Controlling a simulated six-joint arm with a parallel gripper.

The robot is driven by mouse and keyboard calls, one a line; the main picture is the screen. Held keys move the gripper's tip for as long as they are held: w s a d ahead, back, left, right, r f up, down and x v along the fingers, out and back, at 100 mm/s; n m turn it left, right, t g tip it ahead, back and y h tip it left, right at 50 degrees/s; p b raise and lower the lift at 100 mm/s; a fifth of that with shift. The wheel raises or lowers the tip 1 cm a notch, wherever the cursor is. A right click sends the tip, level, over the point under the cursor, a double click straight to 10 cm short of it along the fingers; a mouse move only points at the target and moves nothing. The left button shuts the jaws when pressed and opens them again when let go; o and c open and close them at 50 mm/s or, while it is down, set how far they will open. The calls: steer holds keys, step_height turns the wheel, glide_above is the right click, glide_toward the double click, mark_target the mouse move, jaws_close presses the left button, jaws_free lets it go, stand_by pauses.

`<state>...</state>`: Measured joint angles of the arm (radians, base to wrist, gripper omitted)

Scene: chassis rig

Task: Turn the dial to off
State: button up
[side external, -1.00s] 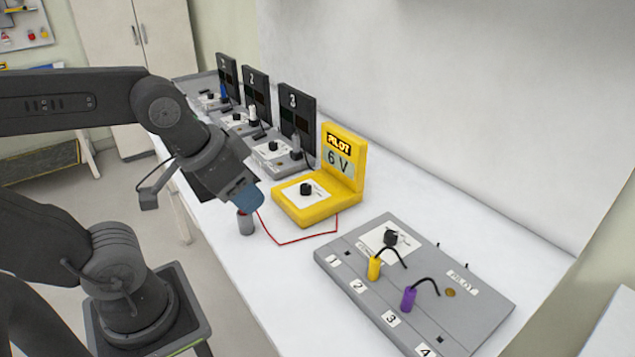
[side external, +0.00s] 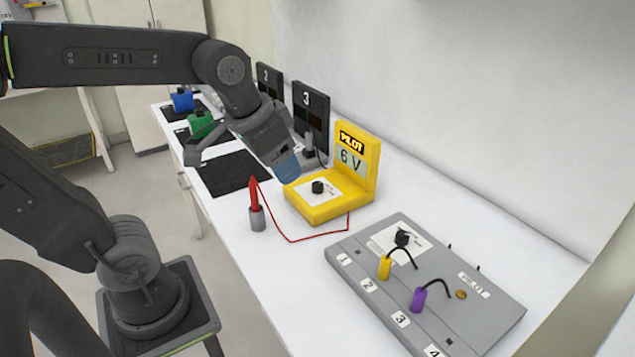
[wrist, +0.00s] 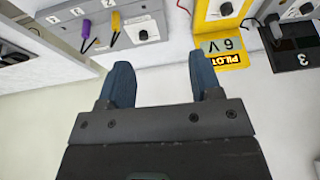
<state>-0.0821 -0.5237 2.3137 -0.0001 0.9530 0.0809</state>
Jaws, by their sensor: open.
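A black dial (side external: 317,187) sits on the white plate of the yellow PILOT box (side external: 325,209), whose upright display reads 6 V. This dial also shows at the top of the wrist view (wrist: 226,9). A second black dial (side external: 402,238) is on the grey panel (side external: 455,318); it shows in the wrist view too (wrist: 144,35). I cannot read either dial's setting. My gripper (side external: 287,168) is above the table by the left back side of the yellow box, apart from both dials. In the wrist view its blue fingers (wrist: 162,80) are spread with nothing between them.
A red probe (side external: 254,195) stands in a grey holder (side external: 257,219), with a red wire running to the yellow box. Yellow (side external: 385,267) and purple (side external: 418,300) plugs with black leads stand on the grey panel. Dark numbered stations (side external: 311,112) stand behind. The white table's front is clear.

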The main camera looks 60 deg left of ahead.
steer(key=w+a+f+g, duration=0.1)
steer(key=w+a+g, duration=0.2)
steer(key=w+a, duration=0.7)
steer(key=g, duration=0.2)
glide_toward(318, 184)
steer(key=f, duration=0.9)
steer(key=shift+s+a+f, duration=0.15)
steer(key=shift+a, duration=0.05)
steer(key=c, duration=0.9)
